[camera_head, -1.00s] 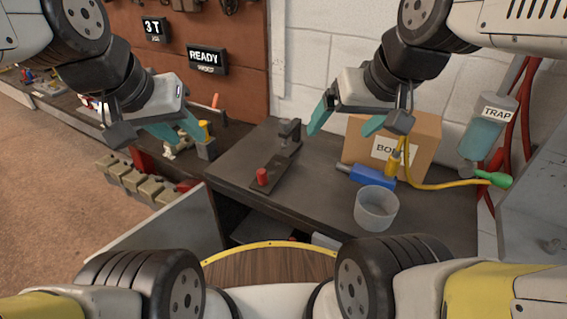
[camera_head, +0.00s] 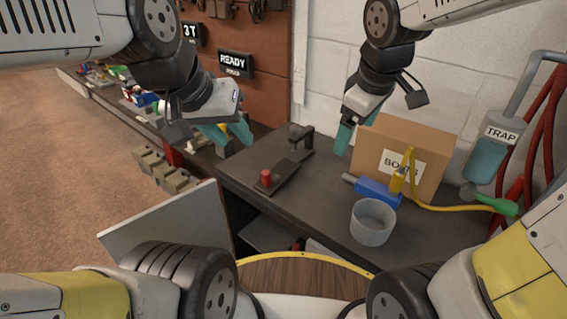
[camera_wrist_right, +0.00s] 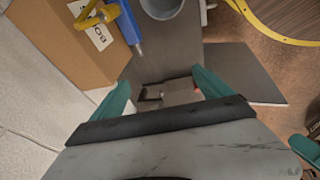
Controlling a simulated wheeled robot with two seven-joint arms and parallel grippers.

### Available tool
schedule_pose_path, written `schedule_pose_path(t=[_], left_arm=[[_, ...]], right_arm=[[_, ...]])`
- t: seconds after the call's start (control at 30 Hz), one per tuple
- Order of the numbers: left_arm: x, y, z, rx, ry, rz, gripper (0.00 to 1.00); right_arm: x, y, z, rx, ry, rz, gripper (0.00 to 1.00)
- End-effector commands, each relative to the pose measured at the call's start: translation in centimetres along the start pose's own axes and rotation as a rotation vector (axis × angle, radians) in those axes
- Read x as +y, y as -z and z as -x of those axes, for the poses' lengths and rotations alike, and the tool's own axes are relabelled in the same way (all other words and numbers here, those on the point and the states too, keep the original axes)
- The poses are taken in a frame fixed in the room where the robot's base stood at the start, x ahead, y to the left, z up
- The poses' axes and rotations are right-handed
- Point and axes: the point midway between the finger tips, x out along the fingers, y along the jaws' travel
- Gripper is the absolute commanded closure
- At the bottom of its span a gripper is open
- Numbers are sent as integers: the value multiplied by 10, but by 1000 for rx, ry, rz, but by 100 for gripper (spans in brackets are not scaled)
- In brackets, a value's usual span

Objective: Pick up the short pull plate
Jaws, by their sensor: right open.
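I cannot pick out the short pull plate for certain. A dark flat plate (camera_head: 281,181) with a red knob (camera_head: 266,177) and an upright dark bracket (camera_head: 302,137) lies on the bench top (camera_head: 325,202). My right gripper (camera_head: 345,138) is open and empty above the back of the bench, right of the bracket. In the right wrist view the open fingers (camera_wrist_right: 163,92) stand either side of the distant bracket and plate (camera_wrist_right: 172,94). My left gripper (camera_head: 228,140) is open, left of the bracket near the bench's left edge, and partly covers small items behind it.
A cardboard box (camera_head: 432,147), a blue tool (camera_head: 374,191) with a yellow hose and a grey cup (camera_head: 373,223) crowd the bench's right side. Several khaki blocks (camera_head: 163,170) stand on the left. The bench's front middle is clear.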

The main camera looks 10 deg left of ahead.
Motion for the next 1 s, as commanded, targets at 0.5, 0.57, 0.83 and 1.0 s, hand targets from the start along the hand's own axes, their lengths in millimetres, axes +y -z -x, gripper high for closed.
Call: schedule_pose_path(t=[0.5, 0.57, 0.83, 1.0], left_arm=[[0, 0, 0, 0, 0, 0, 64], [0, 0, 0, 0, 0, 0, 64], [0, 0, 0, 0, 0, 0, 64], [0, 0, 0, 0, 0, 0, 64]], right_arm=[[-51, 144, -156, -230, 54, 1282, 11], [-63, 156, -174, -247, 61, 1407, 11], [-89, 178, -213, -284, 78, 1677, 11], [-87, 174, -230, -287, 80, 1682, 11]])
